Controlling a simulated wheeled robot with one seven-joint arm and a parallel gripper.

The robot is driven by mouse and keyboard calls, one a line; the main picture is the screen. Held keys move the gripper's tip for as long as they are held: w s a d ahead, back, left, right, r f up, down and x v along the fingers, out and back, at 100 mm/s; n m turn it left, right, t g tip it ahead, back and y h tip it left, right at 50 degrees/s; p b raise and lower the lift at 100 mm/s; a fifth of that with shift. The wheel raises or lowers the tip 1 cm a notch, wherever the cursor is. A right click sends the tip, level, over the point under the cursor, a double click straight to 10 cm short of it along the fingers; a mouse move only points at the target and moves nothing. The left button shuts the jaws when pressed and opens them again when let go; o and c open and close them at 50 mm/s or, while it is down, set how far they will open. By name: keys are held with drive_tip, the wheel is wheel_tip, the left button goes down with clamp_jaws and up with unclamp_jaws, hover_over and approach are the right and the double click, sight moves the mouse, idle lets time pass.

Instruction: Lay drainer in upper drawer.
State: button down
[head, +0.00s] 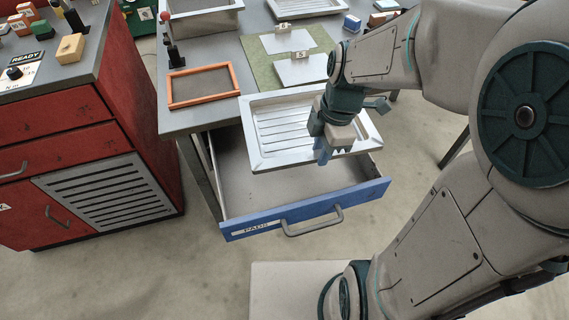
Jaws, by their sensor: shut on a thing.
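The drainer (283,128) is a pale metal tray with raised ribs and a rim. It is in the middle of the head view, above the open drawer and close to the table's front edge. My gripper (325,155) is shut on its right part, and the gripper hides that stretch of the drainer. The open drawer (305,210) has a blue front, a grey handle and a label that seems to read "PADS". Its visible floor (235,185) is bare. The drainer covers the drawer's back and middle. Whether the drainer touches the drawer cannot be told.
On the grey table (190,122) lie an orange-framed panel (202,86) and a green mat (262,75) with white plates. A sink basin (205,20) and another ribbed tray (305,6) are at the back. A red cabinet (80,130) stands left, with open floor between.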

drive_tip(key=shift+s+f+n, duration=0.2)
drive_tip(key=shift+n, duration=0.1)
drive_tip(key=shift+s+f, duration=0.1)
drive_tip(key=shift+f, duration=0.15)
drive_tip(key=b, duration=0.3)
hover_over(301, 174)
drive_tip(key=s+d, duration=0.3)
drive_tip(key=s, duration=0.5)
drive_tip(key=f, duration=1.3)
drive_tip(key=shift+w+f, duration=0.25)
drive_tip(key=w, duration=0.1)
drive_tip(key=w+a+p, duration=0.1)
drive_tip(key=w, duration=0.1)
drive_tip(key=shift+w+r, duration=0.2)
drive_tip(key=shift+w, duration=0.1)
drive_tip(key=w, duration=0.2)
drive_tip(key=w+a, duration=0.1)
drive_tip(key=w, duration=0.1)
drive_tip(key=shift+a+f, duration=0.15)
drive_tip(key=shift+f, duration=0.45)
